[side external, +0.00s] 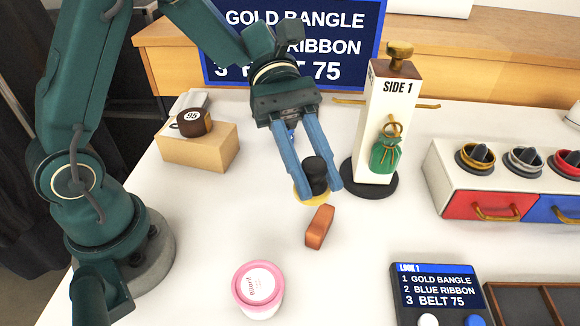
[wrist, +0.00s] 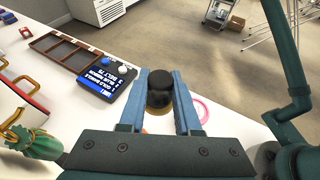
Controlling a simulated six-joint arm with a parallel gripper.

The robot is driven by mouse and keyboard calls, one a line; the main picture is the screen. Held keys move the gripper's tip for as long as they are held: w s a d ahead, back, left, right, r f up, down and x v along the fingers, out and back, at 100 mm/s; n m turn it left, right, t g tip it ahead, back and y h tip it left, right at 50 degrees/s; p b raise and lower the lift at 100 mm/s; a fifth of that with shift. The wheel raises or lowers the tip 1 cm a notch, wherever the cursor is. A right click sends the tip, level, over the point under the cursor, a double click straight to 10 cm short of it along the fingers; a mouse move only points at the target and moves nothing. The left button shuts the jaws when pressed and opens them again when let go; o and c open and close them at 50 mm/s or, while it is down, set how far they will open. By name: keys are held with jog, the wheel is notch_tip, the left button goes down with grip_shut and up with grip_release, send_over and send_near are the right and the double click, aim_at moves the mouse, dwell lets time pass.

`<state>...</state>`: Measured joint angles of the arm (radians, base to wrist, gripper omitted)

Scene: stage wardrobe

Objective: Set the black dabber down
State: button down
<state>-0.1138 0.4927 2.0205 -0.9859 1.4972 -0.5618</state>
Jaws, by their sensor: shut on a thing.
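The black dabber (side external: 316,172) is upright between the blue fingers of my gripper (side external: 318,192), which is shut on it. In the wrist view the dabber (wrist: 160,86) sits between the two fingertips (wrist: 160,92), with a dark rounded top and a gold-brown band lower down. A yellow edge (side external: 303,194) shows below it in the side view; I cannot tell if it belongs to the dabber. The fingers hide part of the dabber's lower end, and I cannot tell whether it touches the white table.
An orange-brown block (side external: 319,227) lies just in front of my gripper. A white SIDE 1 post (side external: 385,110) with a green pouch (side external: 386,155) stands close on the right. A cardboard box (side external: 200,150) is at left, a pink-lidded tub (side external: 258,288) in front. Clear table lies between.

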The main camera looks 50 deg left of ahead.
jog(key=s+a+f+m+g+y, duration=0.6)
jog(key=s+a+m+g+y, duration=0.3)
jog(key=s+m, duration=0.25)
jog(key=a+f+m+t+y, duration=0.1)
jog(key=a+m+t+y, duration=0.2)
jog(key=a+m+y, duration=0.75)
jog(key=w+a+r+m+t+y, duration=0.3)
jog(key=w+a+r+m+t, duration=0.1)
jog(key=w+m+t, duration=0.35)
jog(key=w+a+r+m+t+y, duration=0.3)
jog(key=w+r+m+t, duration=0.1)
jog(key=w+m+t, duration=0.3)
jog(key=shift+t+h, duration=0.25)
jog(key=shift+t, duration=0.2)
jog(key=shift+s+f, duration=0.2)
jog(key=shift+f, duration=0.6)
jog(key=shift+s+f, duration=0.15)
jog(key=shift+f, duration=0.65)
jog(key=shift+s+f, duration=0.2)
jog(key=shift+f, duration=0.6)
send_over(279, 179)
notch_tip(279, 179, down, 7)
jog(key=shift+d+f, duration=0.1)
jog(key=shift+f, duration=1.95)
jog(key=shift+f, duration=0.15)
